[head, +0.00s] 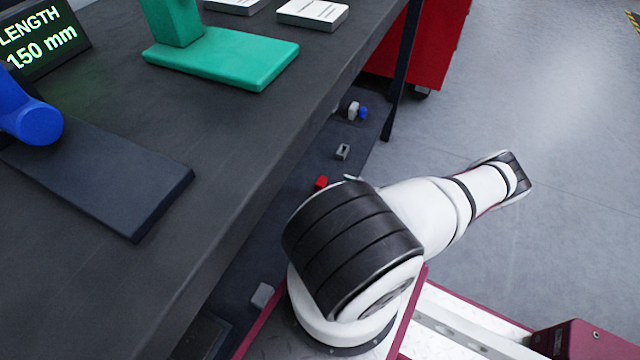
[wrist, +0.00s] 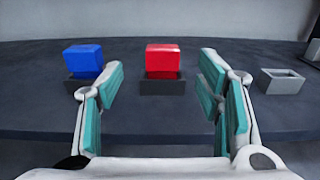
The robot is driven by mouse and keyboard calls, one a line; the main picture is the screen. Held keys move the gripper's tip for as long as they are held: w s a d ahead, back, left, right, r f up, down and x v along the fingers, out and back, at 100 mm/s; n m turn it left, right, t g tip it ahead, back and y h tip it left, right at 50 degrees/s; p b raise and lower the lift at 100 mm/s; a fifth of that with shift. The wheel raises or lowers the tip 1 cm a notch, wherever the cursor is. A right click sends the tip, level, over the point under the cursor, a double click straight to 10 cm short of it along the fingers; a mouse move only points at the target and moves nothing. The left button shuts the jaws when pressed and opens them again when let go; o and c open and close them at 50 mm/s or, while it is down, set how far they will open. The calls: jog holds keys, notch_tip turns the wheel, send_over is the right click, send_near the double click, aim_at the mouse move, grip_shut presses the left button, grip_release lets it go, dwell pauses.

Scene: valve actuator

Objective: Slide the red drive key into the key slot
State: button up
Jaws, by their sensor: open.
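The red drive key (wrist: 163,58) is a red block standing upright in a dark holder (wrist: 162,87) in the wrist view. My gripper (wrist: 162,62) is open, with one teal-padded finger on each side of the key in the picture. The key appears beyond the fingertips, with a gap on both sides, and nothing is held. A grey block with a rectangular opening on top (wrist: 282,80) sits to the right; I cannot tell for sure that it is the key slot. In the head view the red key (head: 321,182) is small, just beyond my arm, which hides my gripper.
A blue block (wrist: 84,61) stands in a similar dark holder left of the key. In the head view, a dark workbench (head: 230,130) carries a green stand (head: 225,60) and a display (head: 40,38). A red cabinet (head: 430,45) stands behind; the floor at right is clear.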

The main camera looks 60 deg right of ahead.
jog(key=w+b, duration=0.1)
jog(key=w, duration=0.3)
jog(key=w+b, duration=0.1)
jog(key=w, duration=0.3)
jog(key=shift+w+a+f, duration=0.15)
jog(key=shift+w, duration=0.25)
jog(key=c, duration=1.4)
